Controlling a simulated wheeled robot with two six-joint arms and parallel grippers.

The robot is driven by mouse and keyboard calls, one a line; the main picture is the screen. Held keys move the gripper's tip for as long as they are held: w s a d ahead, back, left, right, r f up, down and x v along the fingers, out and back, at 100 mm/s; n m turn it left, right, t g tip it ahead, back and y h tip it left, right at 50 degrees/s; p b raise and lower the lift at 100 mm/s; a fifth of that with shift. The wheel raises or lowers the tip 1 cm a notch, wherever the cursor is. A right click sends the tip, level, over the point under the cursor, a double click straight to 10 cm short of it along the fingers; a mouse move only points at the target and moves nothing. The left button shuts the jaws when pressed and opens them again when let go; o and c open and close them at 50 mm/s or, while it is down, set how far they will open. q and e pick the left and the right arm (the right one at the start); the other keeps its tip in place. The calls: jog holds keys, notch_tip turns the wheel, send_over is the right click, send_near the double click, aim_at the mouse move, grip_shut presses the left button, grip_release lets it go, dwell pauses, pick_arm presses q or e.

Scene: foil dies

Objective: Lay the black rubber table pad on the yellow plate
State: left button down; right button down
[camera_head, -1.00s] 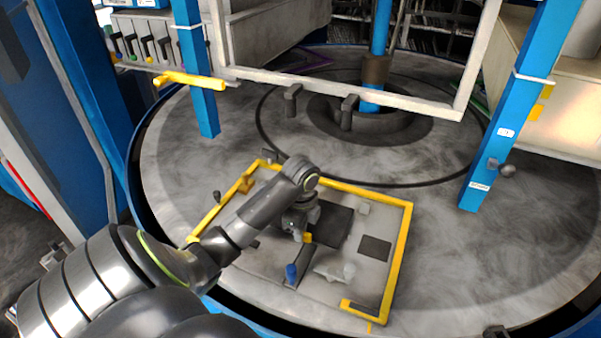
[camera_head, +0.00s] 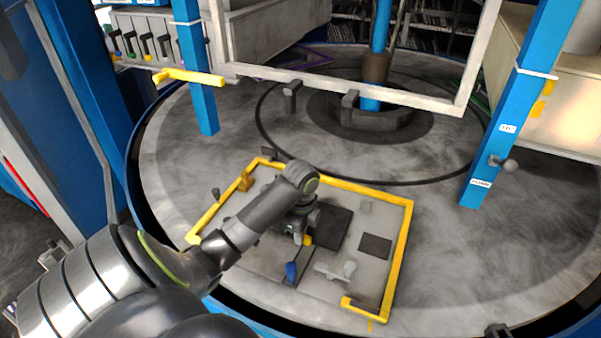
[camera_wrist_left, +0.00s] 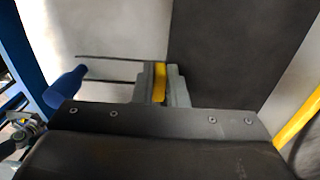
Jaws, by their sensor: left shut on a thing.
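A grey board with a yellow edge strip (camera_head: 402,245) lies on the round floor; I take it for the yellow plate. A larger black rectangle (camera_head: 336,228) and a smaller dark square (camera_head: 376,246) show on it; I cannot tell which is the rubber pad. My left gripper (camera_head: 302,240) is low over the board, beside the larger rectangle. In the left wrist view its fingers (camera_wrist_left: 159,84) are shut on a small yellow piece (camera_wrist_left: 159,80). A wide black sheet (camera_wrist_left: 235,50) is just right of the fingers; whether it joins the yellow piece is unclear. My right gripper is not seen.
A blue-handled item (camera_head: 291,270) and a pale item (camera_head: 338,270) are near the board's front. Blue posts (camera_head: 505,130) and a pale frame (camera_head: 350,95) stand around. The floor right of the board is clear.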

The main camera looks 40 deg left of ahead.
pick_arm(q)
jog(key=shift+f+b, duration=0.4)
jog(key=shift+f, duration=0.5)
jog(key=c, duration=1.4)
grip_release()
jog(key=shift+o, duration=0.2)
jog(key=shift+r, duration=0.1)
